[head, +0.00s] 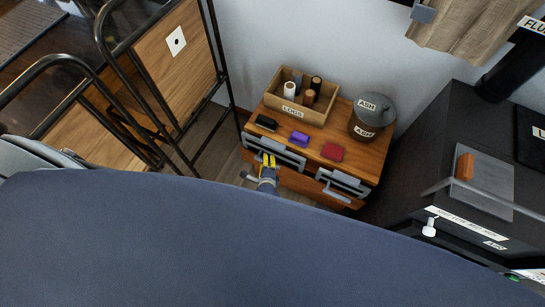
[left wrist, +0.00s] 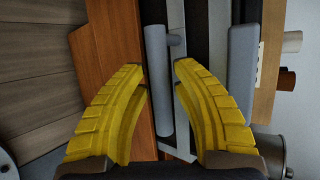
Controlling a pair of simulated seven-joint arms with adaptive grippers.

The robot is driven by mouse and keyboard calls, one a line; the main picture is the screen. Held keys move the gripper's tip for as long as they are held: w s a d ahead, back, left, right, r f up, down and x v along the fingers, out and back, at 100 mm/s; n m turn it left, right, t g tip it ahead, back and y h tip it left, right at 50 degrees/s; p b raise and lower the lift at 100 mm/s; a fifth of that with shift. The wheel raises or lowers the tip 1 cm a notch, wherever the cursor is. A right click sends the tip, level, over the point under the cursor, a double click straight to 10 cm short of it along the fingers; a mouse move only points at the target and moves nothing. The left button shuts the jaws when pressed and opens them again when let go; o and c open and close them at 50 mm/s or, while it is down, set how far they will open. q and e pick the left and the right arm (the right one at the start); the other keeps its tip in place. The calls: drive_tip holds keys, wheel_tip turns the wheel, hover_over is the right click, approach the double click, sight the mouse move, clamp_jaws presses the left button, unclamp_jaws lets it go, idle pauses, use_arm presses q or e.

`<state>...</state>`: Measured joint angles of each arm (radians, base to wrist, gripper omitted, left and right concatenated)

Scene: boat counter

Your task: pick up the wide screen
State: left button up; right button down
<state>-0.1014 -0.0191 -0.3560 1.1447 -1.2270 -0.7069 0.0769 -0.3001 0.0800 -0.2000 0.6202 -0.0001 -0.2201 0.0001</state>
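I cannot make out a thing that is clearly the wide screen in either view. My left gripper (head: 267,160) is in front of the wooden cabinet (head: 343,133), by its left grey drawer handle (head: 275,153). In the left wrist view its yellow fingers (left wrist: 161,76) are spread apart. A grey bar (left wrist: 158,105) appears between them; whether they touch it, I cannot tell. No held thing shows. My right gripper is not in view.
On the cabinet top are a log box (head: 291,108), an ash bucket (head: 372,113), and small black (head: 266,122), purple (head: 299,138) and red (head: 333,152) items. A dark stove (head: 460,150) stands right. A dark blue surface covers the foreground.

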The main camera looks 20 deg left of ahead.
use_arm(q)
clamp_jaws()
idle(0.3)
drive_tip(key=shift+r, duration=0.1)
